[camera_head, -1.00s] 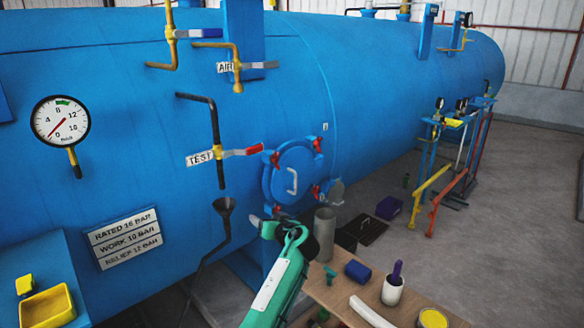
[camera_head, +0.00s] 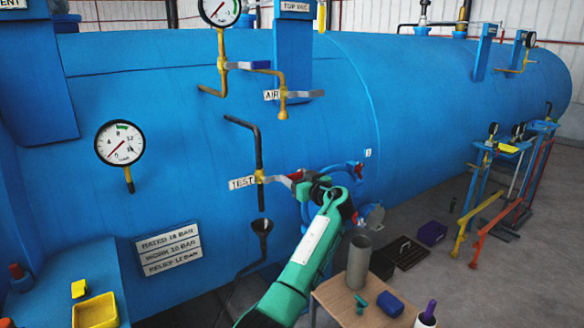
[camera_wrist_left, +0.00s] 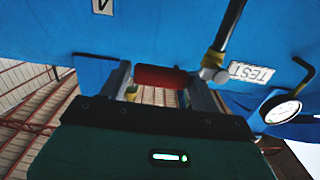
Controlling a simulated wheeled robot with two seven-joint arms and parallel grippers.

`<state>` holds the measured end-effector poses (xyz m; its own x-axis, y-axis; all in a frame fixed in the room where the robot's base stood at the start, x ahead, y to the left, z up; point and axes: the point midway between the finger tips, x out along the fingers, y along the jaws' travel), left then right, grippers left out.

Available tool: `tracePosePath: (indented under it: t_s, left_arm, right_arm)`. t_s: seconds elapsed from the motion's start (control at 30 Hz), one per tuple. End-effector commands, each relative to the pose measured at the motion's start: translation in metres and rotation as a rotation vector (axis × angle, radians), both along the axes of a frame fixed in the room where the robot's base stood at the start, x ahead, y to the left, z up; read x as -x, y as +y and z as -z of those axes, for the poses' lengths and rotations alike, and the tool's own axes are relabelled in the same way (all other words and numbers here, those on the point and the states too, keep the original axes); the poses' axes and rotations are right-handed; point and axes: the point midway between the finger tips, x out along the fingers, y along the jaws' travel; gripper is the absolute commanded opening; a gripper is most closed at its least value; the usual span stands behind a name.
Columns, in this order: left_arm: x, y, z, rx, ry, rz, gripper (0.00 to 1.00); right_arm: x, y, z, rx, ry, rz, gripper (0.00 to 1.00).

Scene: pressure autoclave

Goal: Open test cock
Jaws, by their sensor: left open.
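The test cock (camera_head: 260,178) is a brass valve on a dark vertical pipe, beside a white TEST label (camera_head: 241,183). Its lever points right and ends in a red handle (camera_head: 296,175). My left gripper (camera_head: 303,180) is at the handle's right end, partly hiding it. In the left wrist view, the red handle (camera_wrist_left: 160,77) lies crosswise between the two open fingers of the gripper (camera_wrist_left: 158,88). I cannot tell whether either finger touches it. A black funnel (camera_head: 262,226) stands below the pipe. My right gripper is not in view.
The AIR valve (camera_head: 283,96) and its lever are above. The round hatch, with a blue rim and red clamps, is mostly behind my left arm. A wooden table (camera_head: 335,298) with a grey cylinder (camera_head: 359,262) stands at the lower right.

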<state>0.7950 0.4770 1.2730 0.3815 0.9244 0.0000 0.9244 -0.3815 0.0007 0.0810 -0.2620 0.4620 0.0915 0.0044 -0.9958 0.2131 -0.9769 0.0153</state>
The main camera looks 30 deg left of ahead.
Motion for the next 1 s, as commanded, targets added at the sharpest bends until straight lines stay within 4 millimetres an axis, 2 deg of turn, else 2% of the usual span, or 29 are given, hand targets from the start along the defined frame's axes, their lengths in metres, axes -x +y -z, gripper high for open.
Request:
tracePosePath:
  t_s: [0.03,0.2,0.57,0.83,1.0]
  left_arm:
    - [-0.003,0.007,-0.003,-0.001,0.003,-0.001,0.64]
    - [-0.009,0.022,-0.001,-0.001,0.002,0.0,0.64]
    - [-0.011,0.026,0.001,0.0,0.001,0.001,0.64]
    - [-0.011,0.025,0.001,0.0,0.001,0.001,0.14]
    - [-0.011,0.025,0.002,0.002,-0.004,0.001,0.14]
  right_arm:
    - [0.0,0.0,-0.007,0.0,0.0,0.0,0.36]
    - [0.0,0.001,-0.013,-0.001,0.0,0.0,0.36]
    - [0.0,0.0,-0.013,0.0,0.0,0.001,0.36]
    - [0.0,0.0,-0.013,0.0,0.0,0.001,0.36]
    - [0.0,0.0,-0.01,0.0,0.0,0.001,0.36]
